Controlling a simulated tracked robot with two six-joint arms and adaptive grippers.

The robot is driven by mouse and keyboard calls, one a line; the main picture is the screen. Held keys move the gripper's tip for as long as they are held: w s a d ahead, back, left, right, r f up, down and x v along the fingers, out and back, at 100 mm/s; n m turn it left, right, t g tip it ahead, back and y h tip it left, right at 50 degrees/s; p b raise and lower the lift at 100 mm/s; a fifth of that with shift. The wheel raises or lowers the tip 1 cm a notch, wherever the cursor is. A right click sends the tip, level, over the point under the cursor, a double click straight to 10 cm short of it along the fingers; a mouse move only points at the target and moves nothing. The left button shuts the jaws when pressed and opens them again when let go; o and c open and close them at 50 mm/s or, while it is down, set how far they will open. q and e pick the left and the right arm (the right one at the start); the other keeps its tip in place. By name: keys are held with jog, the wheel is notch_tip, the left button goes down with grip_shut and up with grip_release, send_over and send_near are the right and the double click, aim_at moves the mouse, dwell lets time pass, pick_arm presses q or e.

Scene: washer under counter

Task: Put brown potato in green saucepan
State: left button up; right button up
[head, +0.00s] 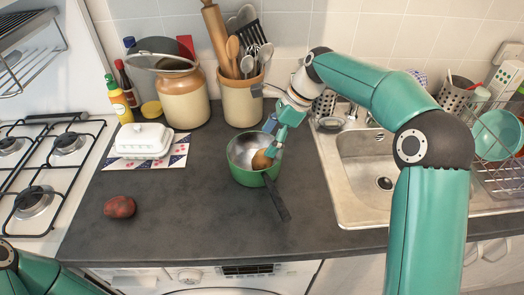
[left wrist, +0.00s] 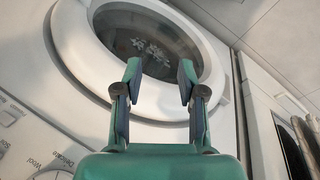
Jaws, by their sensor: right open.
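The green saucepan (head: 243,178) stands on the dark worktop, its black handle pointing to the front right. The brown potato (head: 262,160) is inside the pan, at the right side of its interior. My right gripper (head: 272,143) is open, with its fingers at the pan's right rim, just above and beside the potato. I cannot tell whether a finger touches the potato. My left gripper (left wrist: 159,75) is open and empty in front of the washer's round door; its fingers do not show in the head view.
A reddish potato (head: 119,207) lies on the worktop at the left. A white butter dish (head: 144,139), a large jar (head: 184,97) and a utensil crock (head: 242,101) stand behind. The hob (head: 42,170) is at left, the sink (head: 372,160) at right.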

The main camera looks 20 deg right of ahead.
jog(key=v, duration=0.4)
jog(key=shift+d, duration=0.1)
dwell(0.4)
